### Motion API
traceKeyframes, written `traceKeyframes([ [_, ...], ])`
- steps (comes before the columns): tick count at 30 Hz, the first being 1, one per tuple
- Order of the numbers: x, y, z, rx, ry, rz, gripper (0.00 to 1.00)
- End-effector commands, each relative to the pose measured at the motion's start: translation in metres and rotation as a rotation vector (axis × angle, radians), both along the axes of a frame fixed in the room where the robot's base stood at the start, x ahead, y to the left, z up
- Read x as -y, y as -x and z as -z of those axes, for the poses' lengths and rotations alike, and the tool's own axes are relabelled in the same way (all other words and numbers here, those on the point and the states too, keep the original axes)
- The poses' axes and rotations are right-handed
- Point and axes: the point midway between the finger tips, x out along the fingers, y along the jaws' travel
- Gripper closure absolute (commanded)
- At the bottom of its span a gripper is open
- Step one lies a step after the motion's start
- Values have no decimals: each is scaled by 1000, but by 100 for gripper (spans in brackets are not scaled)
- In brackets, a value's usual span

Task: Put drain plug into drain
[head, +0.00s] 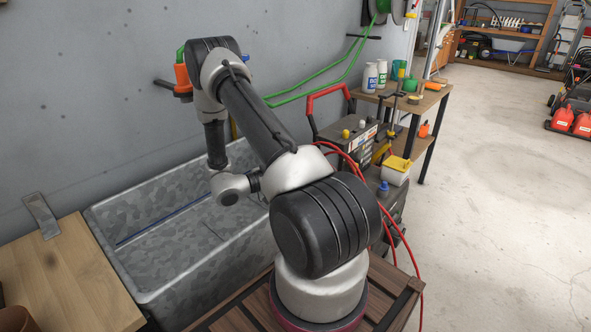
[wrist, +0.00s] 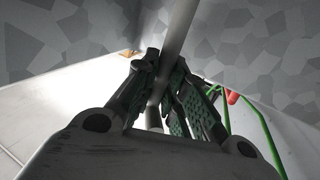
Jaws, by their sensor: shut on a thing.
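My gripper (wrist: 165,85) is in the wrist view, its dark jointed fingers closed around a slim grey rod. The rod, seemingly part of the drain plug (wrist: 180,28), runs from the top of the picture down between the fingers. Its lower end is hidden. In the head view my arm reaches over the grey metal tub (head: 150,284), with its wrist low inside the tub. The fingers and the plug are hidden there behind my arm. I cannot make out the drain in either view.
A wooden bench (head: 65,285) adjoins the tub at left. The grey wall (head: 100,100) is behind it. At right stand a cart with a red handle (head: 325,97), red hoses and a wooden table (head: 425,100) with bottles. Open floor (head: 500,200) lies further right.

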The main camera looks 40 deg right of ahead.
Motion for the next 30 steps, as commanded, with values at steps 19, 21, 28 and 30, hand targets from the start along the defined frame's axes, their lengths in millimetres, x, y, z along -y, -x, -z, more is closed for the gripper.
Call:
traceKeyframes([
  [19, 0, 0, 5, 0, 0, 0, 78],
  [21, 0, 0, 5, 0, 0, 0, 65],
  [28, 0, 0, 5, 0, 0, 0, 62],
  [30, 0, 0, 5, 0, 0, 0, 62],
])
